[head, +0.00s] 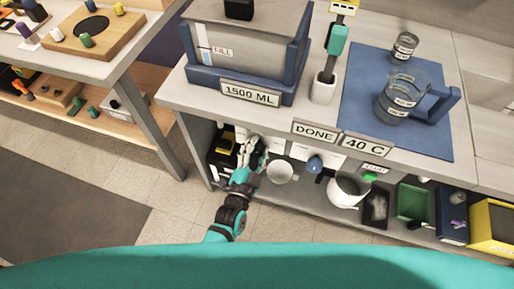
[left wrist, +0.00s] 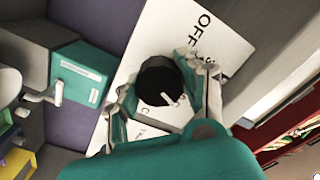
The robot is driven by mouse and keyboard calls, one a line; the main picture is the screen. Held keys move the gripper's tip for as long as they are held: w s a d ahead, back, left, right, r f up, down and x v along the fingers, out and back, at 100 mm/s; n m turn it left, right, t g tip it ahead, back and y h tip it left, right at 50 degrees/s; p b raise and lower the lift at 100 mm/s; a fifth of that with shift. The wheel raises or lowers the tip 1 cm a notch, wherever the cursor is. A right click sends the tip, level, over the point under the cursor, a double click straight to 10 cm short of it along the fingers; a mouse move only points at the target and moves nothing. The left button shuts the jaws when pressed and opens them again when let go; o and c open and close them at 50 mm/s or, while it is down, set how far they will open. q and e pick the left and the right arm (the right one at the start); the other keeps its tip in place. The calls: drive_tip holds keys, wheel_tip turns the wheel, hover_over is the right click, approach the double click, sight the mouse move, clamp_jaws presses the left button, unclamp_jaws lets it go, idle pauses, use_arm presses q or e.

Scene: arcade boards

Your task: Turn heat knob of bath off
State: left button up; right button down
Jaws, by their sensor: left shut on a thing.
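The heat knob (left wrist: 158,80) is a round black dial with a white pointer mark, on a white panel (left wrist: 160,30). The word OFF stands on the panel at the upper right of the knob; the mark lies on the knob's lower right, away from OFF. My left gripper (left wrist: 160,90) has its fingers on both sides of the knob and is shut on it. In the head view my left gripper (head: 250,158) is below the counter edge, under the grey and blue bath (head: 250,72) marked 1500 ML. The knob cannot be made out there. My right gripper is not in view.
A blue mat (head: 372,75) on the counter holds a glass jug (head: 402,98) and a small beaker (head: 404,46). A white holder (head: 323,88) stands beside the bath. The shelf below holds a white bucket (head: 347,190) and a green bin (head: 412,202). A wooden-board table stands at left.

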use_arm(q)
drive_tip(key=n, duration=0.4)
drive_tip(key=shift+p, duration=0.4)
drive_tip(key=n, duration=0.5)
drive_tip(key=shift+a+n, duration=0.1)
drive_tip(key=shift+n, duration=0.2)
drive_tip(key=n, duration=0.5)
drive_tip(key=shift+f, duration=0.1)
drive_tip(key=shift+n+b, duration=0.4)
drive_tip(key=shift+n, duration=2)
drive_tip(key=o, duration=1.2)
drive_tip(key=shift+c, duration=0.2)
